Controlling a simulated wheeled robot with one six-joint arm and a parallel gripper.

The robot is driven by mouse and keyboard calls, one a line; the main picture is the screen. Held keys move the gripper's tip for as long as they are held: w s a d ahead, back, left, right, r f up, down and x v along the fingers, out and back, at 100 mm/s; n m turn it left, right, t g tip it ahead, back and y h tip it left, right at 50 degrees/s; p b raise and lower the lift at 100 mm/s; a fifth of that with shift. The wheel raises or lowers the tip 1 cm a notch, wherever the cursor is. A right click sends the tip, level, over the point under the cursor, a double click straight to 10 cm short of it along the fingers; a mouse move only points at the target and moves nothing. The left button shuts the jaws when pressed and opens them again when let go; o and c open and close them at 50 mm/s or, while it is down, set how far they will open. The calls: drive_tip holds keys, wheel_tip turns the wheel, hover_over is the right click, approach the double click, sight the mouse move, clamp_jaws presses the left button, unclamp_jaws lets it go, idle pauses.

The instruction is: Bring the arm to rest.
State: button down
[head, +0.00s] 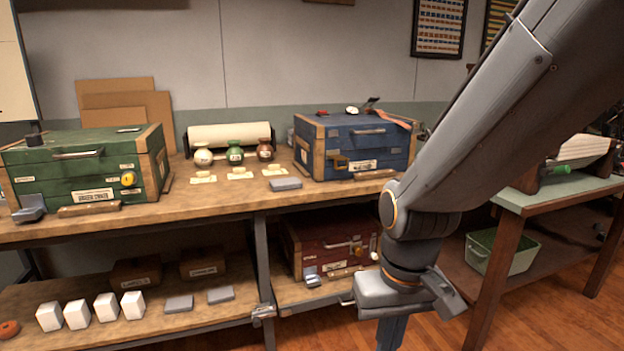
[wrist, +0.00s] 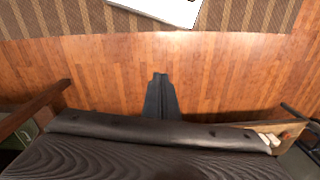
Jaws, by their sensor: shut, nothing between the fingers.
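My arm reaches down from the upper right of the head view, with my gripper (head: 391,335) at its lower end, pointing down in front of the workbench (head: 225,203). The gripper's tips are cut off by the bottom edge there. In the wrist view my gripper (wrist: 160,76) is shut and empty, with both fingers together above the bare wooden floor (wrist: 220,75).
The bench holds a green toolbox (head: 85,172), a blue toolbox (head: 355,145) and several small jars. A red toolbox (head: 325,243) and white blocks (head: 105,306) sit on the lower shelf. A side table (head: 510,201) with a green bin (head: 512,250) stands right.

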drive_tip(key=s+d+r+m+p, duration=0.1)
drive_tip(key=s+d+r+p, duration=0.1)
drive_tip(key=d+r+p, duration=0.5)
drive_tip(key=r+p, duration=0.1)
drive_tip(key=p, duration=0.1)
drive_tip(key=shift+d+r+m+h+p, duration=0.25)
drive_tip(key=shift+r+m+h+p, duration=0.05)
drive_tip(key=shift+m+p, duration=0.1)
